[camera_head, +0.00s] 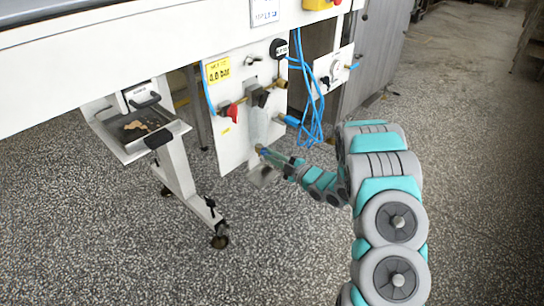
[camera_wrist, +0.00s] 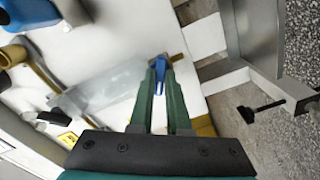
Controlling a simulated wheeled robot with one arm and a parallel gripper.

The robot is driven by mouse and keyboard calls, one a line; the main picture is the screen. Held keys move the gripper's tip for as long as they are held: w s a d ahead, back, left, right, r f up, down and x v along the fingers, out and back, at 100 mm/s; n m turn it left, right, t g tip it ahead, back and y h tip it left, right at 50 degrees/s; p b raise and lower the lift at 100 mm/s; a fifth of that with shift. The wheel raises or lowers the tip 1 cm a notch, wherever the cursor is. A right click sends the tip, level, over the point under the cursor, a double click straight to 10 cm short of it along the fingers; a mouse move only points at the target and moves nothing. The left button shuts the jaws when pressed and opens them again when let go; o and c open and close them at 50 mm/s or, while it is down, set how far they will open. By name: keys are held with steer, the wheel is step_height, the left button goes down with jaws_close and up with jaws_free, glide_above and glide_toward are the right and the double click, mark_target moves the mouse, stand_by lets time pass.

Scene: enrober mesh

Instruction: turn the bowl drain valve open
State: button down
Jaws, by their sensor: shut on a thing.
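A blue handle (camera_wrist: 159,74) stands between my gripper's green fingers in the wrist view, at the edge of a white panel (camera_head: 235,62). My gripper (camera_wrist: 160,70) is shut on this blue handle. In the head view my gripper (camera_head: 264,153) reaches the lower part of the panel from the right, and its fingers mostly cover the handle. I see no readable label naming it as the bowl drain valve, and its exact turn angle is unclear. A separate red handle (camera_head: 229,111) sits higher on the panel, to the left.
Blue hoses (camera_head: 312,110) hang right of the panel, near my arm. A translucent grey piece (camera_wrist: 103,90) lies along the panel, left of my fingers. A tray (camera_head: 118,147) with brown residue and a wheeled leg (camera_head: 180,175) stand at left. The speckled floor is open in front.

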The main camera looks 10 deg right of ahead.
steer(key=shift+m, duration=0.4)
steer(key=m+p, duration=0.5)
steer(key=m, duration=0.6)
stand_by(0.6)
steer(key=c, duration=0.9)
jaws_free()
steer(key=shift+b+v, duration=0.35)
steer(key=shift+v, duration=3.55)
